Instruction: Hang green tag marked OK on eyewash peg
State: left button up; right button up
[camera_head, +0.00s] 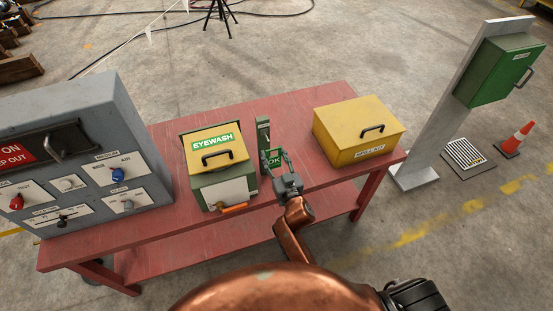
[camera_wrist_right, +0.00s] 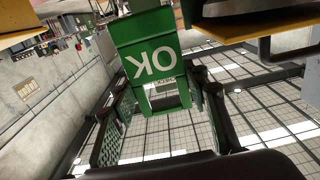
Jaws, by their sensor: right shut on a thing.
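The eyewash box (camera_head: 217,165), with a yellow lid and a black handle, stands left of the post. I cannot make out a peg clearly, nor whether the tag touches the post. My left gripper is out of view.
The red table (camera_head: 160,233) also carries a grey control panel (camera_head: 95,150) at the left and a yellow spill kit box (camera_head: 358,130) at the right. A grey stand with a green box (camera_head: 497,70) is farther right.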

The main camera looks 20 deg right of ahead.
jog(key=shift+w+a+f+b, duration=0.1)
jog(key=shift+w+b, duration=0.6)
jog(key=shift+w, duration=1.1)
jog(key=shift+w+f+b, duration=0.1)
jog(key=shift+w+b, duration=0.55)
jog(key=shift+w, duration=1.15)
jog(key=shift+w+f+b, duration=0.3)
jog(key=shift+w+b, duration=0.05)
jog(key=shift+w, duration=0.2)
jog(key=o, duration=1.1)
